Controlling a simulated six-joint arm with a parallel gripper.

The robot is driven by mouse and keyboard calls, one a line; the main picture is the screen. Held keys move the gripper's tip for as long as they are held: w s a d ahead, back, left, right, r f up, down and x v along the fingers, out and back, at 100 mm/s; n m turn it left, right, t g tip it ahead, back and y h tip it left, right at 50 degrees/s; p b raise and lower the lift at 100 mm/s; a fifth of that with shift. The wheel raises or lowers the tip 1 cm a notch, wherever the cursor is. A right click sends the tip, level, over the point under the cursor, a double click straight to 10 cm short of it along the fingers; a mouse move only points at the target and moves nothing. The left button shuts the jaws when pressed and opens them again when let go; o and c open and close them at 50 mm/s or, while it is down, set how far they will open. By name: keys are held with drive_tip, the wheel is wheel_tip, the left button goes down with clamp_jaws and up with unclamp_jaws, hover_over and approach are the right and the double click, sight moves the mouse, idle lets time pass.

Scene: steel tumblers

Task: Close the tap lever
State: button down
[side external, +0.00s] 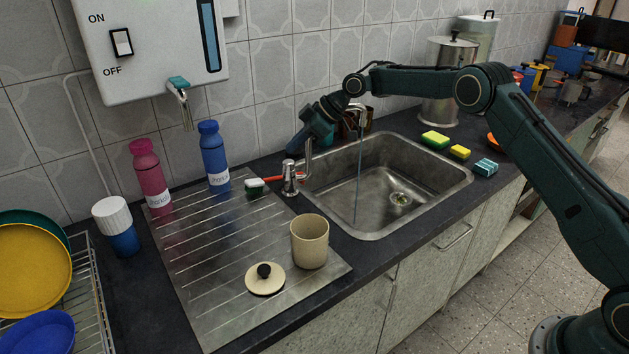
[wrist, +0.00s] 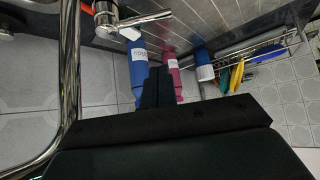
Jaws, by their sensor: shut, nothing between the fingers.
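The chrome tap (side external: 290,180) stands at the left rim of the sink, and its tall curved spout reaches over the basin. A thin stream of water (side external: 359,175) falls from the spout into the sink. In the wrist view the tap body (wrist: 106,14) is at the top left, with its chrome lever (wrist: 146,19) sticking out to the right. My gripper (side external: 294,147) is shut and empty, just above and behind the tap, apart from the lever. Its closed fingers (wrist: 158,72) show in the wrist view, below the lever. The lever is hard to make out from the side.
A red-handled brush (side external: 256,186) lies by the tap. Blue (side external: 214,155) and pink (side external: 151,175) bottles stand on the left by the wall. A beige cup (side external: 309,243) and its lid (side external: 265,280) are on the drainboard. Sponges (side external: 435,139) lie right of the sink (side external: 440,196).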

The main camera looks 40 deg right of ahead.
sight(287, 175)
drive_tip(key=shift+w+a+f, duration=0.25)
drive_tip(key=shift+a+f, duration=0.1)
drive_tip(key=shift+f, duration=0.95)
drive_tip(key=shift+w+a+f, duration=0.2)
drive_tip(key=shift+a+f, duration=0.2)
drive_tip(key=shift+f, duration=0.85)
drive_tip(key=shift+w+a+f, duration=0.25)
drive_tip(key=shift+a+f, duration=0.1)
drive_tip(key=shift+f, duration=0.95)
drive_tip(key=shift+s+d, duration=0.45)
drive_tip(key=shift+d, duration=0.35)
drive_tip(key=shift+a, duration=0.1)
